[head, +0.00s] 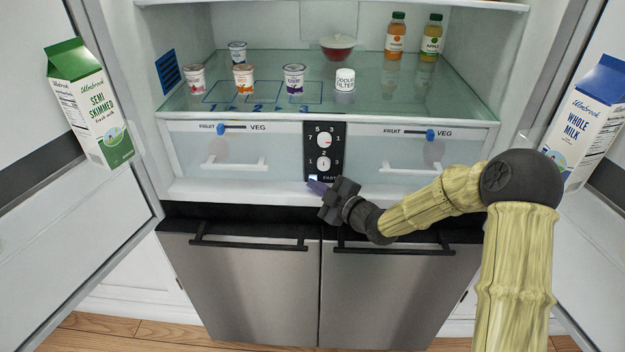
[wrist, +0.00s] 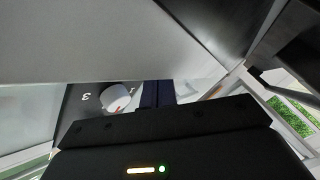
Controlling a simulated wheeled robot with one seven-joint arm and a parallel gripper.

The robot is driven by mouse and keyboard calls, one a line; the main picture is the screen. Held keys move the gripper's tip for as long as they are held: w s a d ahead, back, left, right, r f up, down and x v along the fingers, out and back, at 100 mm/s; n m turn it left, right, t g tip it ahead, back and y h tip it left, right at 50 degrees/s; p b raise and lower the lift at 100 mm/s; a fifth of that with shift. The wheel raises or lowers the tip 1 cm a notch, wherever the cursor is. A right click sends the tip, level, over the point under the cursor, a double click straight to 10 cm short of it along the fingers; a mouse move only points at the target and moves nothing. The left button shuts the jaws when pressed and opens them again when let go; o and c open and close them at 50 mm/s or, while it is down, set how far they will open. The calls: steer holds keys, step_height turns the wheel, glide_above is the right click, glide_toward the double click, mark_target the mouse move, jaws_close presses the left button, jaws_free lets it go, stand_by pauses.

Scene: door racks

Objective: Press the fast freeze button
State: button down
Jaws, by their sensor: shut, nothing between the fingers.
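The fast freeze button (head: 313,178) is a small pale square at the bottom of the black control panel (head: 310,150) between the two drawers, beside lettering that is partly covered. My gripper (head: 318,187) is shut and empty, its dark bluish fingertips at the panel's lower end, just below and right of the button. I cannot tell whether they touch it. In the wrist view my shut fingers (wrist: 157,93) point at the panel, with a white dial (wrist: 115,98) to their left. The button itself is not visible there.
Clear drawers (head: 220,150) with blue sliders flank the panel. Yogurt cups (head: 243,77), an odour filter (head: 345,80), a red bowl (head: 338,47) and bottles (head: 395,37) stand on the glass shelf. The open doors hold a green carton (head: 88,105) and a blue carton (head: 588,120).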

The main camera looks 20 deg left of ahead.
steer(key=shift+w, duration=0.1)
stand_by(0.3)
steer(key=shift+s+d+b, duration=0.15)
steer(key=shift+s+b, duration=0.25)
steer(key=shift+s, duration=0.15)
steer(key=s+d+b, duration=0.1)
steer(key=s+b, duration=0.1)
steer(key=s, duration=0.4)
steer(key=shift+d+b, duration=0.2)
steer(key=shift+b, duration=0.1)
stand_by(0.3)
